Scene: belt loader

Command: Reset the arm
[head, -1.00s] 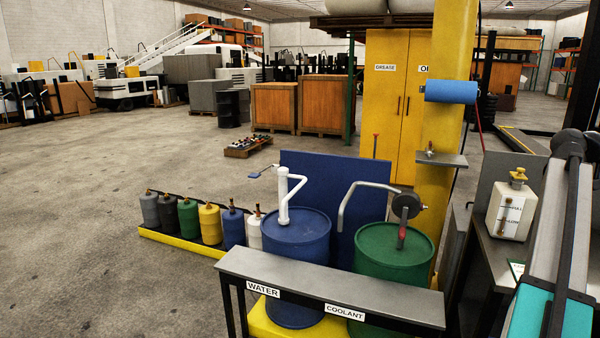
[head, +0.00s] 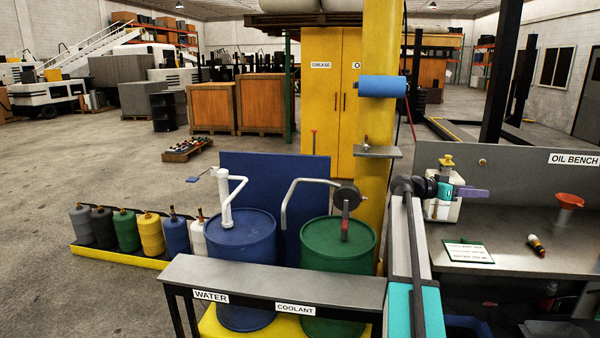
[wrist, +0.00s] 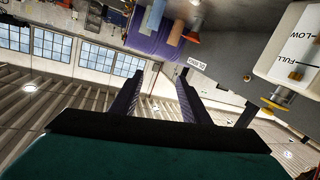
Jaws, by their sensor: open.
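My arm rises from the lower right of the head view and bends over the bench's left end. My gripper (head: 474,193) points right, in front of the white jug (head: 440,211) with a yellow cap. In the wrist view, the two dark fingers of my gripper (wrist: 158,78) stand apart with nothing between them. The wrist view is tilted, nearly upside down, and the jug (wrist: 292,45) with FULL and LOW marks shows at its upper right. I cannot tell whether the gripper touches the jug.
The oil bench (head: 510,235) holds a green-edged card (head: 467,252), a small dark bottle (head: 536,245) and an orange funnel (head: 569,199). A blue drum (head: 240,250) and a green drum (head: 338,250) stand left of my arm, behind a grey rack (head: 270,283). Open floor lies far left.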

